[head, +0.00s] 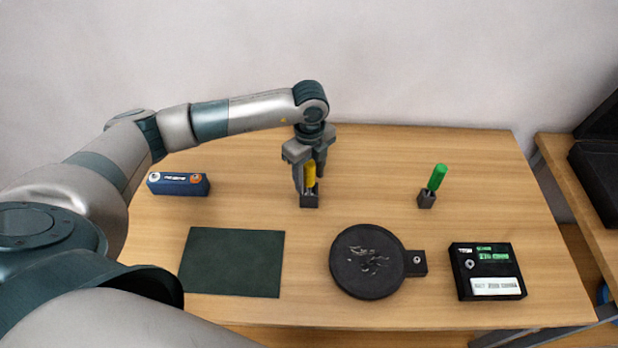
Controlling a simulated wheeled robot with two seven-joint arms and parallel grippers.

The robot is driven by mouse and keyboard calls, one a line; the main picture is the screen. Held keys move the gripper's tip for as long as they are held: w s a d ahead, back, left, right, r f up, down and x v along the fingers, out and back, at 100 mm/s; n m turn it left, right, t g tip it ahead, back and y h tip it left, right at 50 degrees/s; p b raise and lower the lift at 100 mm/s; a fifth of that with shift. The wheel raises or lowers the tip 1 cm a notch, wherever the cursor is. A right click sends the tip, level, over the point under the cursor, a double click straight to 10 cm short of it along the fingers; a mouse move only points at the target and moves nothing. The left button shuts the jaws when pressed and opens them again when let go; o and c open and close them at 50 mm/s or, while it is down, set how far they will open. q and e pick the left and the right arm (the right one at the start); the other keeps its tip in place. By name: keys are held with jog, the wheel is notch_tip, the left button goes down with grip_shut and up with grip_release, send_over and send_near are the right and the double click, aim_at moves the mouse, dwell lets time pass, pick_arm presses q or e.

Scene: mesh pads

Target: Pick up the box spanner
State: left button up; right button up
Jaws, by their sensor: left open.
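A yellow-handled tool (309,172) stands upright in a small dark holder (309,201) near the middle of the table. A green-handled tool (438,177) stands slightly tilted in a similar dark holder (426,201) further right. The handles hide which tool is the box spanner; the working ends are inside the holders. My left gripper (309,182) points down over the yellow handle, open, with its fingers around the handle. Whether the fingers touch it I cannot tell. My right gripper is not in view.
A blue box (180,185) lies at the left. In front are a dark green mat (232,262), a round black plate (367,262) with silvery bits and a side tab, and a black device (487,271). The table (490,150) is clear at the back right. Another bench (575,180) stands right.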

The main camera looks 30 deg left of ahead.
aim_at(310, 163)
pick_arm(q)
grip_shut()
jog(key=shift+r, duration=0.15)
notch_tip(310, 163, up, 9)
jog(key=b, duration=0.3)
jog(key=shift+b, duration=0.35)
jog(key=shift+r, duration=0.35)
